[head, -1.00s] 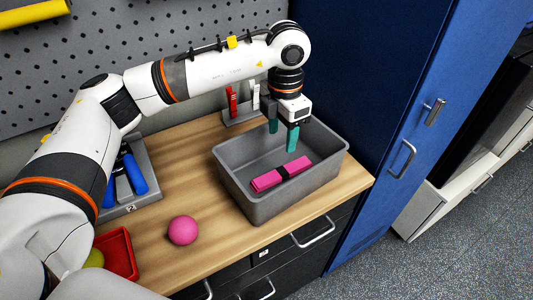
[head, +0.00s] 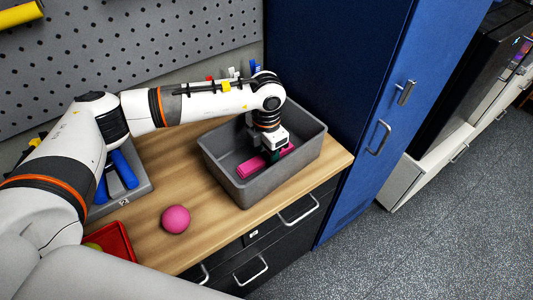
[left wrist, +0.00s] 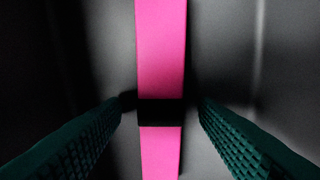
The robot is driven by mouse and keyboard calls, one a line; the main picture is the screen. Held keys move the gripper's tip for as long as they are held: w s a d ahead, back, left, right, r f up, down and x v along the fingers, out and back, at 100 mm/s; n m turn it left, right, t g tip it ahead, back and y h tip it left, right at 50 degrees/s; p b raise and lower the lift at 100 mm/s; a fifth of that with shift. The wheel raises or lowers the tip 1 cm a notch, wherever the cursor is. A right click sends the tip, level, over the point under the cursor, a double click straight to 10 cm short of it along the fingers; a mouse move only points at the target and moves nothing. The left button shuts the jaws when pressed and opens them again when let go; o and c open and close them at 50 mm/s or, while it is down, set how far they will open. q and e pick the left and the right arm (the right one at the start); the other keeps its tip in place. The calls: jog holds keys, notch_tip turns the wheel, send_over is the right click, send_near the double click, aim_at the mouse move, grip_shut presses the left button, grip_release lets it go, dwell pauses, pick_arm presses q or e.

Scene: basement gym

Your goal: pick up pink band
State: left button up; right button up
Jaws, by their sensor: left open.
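The pink band (head: 252,169) is a folded pink strip with a black wrap around its middle. It lies in the grey bin (head: 243,196) on the wooden worktop. My left gripper (head: 272,158) is down inside the bin over the band, hiding part of it in the head view. In the left wrist view the pink band (left wrist: 160,50) runs from top to bottom between the two green fingers (left wrist: 160,125). The black wrap (left wrist: 160,112) lies between the fingertips, with a gap on both sides. The left gripper is open. My right gripper is not in view.
A pink ball (head: 176,219) sits on the worktop in front of the bin. A red tray (head: 117,241) and a rack with blue handles (head: 122,170) are at the left. A blue cabinet (head: 335,90) stands close to the bin's right side.

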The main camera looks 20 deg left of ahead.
pick_arm(q)
jog(key=shift+f, duration=0.25)
jog(key=c, duration=1.1)
jog(key=shift+r, duration=0.2)
